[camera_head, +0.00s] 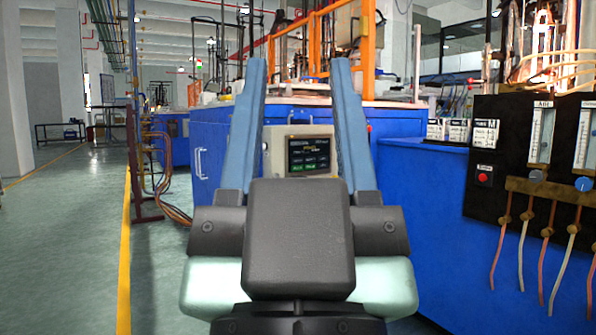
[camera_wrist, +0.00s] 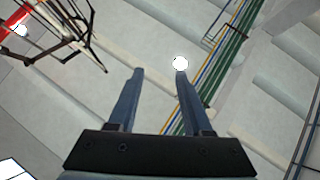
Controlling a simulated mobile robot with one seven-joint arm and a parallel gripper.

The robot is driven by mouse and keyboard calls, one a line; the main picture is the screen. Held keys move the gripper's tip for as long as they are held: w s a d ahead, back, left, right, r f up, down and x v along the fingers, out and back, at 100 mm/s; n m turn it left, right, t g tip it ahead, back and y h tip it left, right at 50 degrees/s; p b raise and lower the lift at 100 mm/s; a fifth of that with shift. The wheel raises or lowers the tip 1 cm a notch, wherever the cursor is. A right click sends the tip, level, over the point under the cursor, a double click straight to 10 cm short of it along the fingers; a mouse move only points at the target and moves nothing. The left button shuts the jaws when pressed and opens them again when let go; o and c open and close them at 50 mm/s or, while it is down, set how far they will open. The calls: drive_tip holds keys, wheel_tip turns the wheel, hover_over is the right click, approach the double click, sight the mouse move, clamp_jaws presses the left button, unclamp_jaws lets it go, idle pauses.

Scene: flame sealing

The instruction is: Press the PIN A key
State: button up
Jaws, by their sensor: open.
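A beige control panel (camera_head: 271,158) with a dark screen (camera_head: 310,154) stands ahead, framed between my fingers in the head view. The screen shows rows of small keys, some green, and a line of yellow text. The labels are too small to read, so I cannot tell which is the PIN A key. My gripper (camera_head: 298,66) is open and empty, its two blue fingers pointing up. In the wrist view the fingers (camera_wrist: 159,72) stand apart against the ceiling. The panel is not in the wrist view, and its lower part is hidden behind my gripper in the head view.
Blue machine cabinets (camera_head: 414,190) stand behind and right of the panel. A black gauge board (camera_head: 530,150) with a red button (camera_head: 484,178) and hanging hoses is at the right. Orange bars (camera_head: 368,45) rise above. Open green floor (camera_head: 60,240) lies left, beyond a yellow line.

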clamp_jaws()
idle(1.6)
